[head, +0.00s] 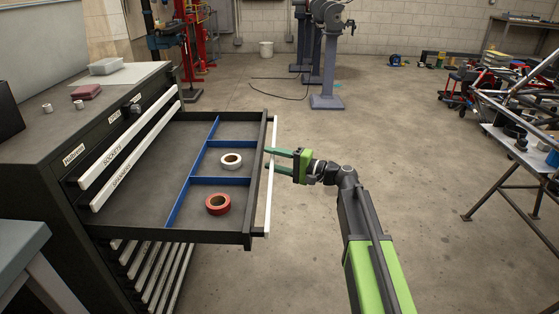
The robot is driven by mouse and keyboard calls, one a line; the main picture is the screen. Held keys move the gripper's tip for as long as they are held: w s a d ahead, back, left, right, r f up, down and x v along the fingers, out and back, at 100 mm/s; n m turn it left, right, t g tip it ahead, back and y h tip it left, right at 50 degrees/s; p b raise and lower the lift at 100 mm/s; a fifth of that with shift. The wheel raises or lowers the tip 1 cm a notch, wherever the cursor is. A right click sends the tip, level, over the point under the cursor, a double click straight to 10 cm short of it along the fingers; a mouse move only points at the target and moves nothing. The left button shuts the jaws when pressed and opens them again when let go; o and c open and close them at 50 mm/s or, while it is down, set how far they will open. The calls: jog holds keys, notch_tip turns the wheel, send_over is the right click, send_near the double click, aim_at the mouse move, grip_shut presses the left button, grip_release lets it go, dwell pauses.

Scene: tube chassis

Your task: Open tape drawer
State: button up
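The tape drawer (145,215) is pulled far out of the black tool cabinet (40,150). Blue dividers (190,180) split its inside. A white tape roll (231,161) and a red tape roll (218,203) lie in separate compartments on the right side. The drawer's long white handle (271,185) runs along its front edge. My gripper (268,159) is at the handle, coming from the right, with its green fingers pointing left. The fingertips meet the handle area, and one finger is above the other in the picture. Whether they grip the bar is unclear.
Closed drawers with white handles (140,150) are above and below. Small items, including a reddish box (86,92), stand on the cabinet top. Grey pedestals (328,85) stand behind, and a tube chassis (525,105) is at right. The concrete floor (300,260) between is clear.

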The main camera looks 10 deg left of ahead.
jog(key=shift+s, duration=0.1)
jog(key=v, duration=1.7)
jog(key=shift+d, duration=0.15)
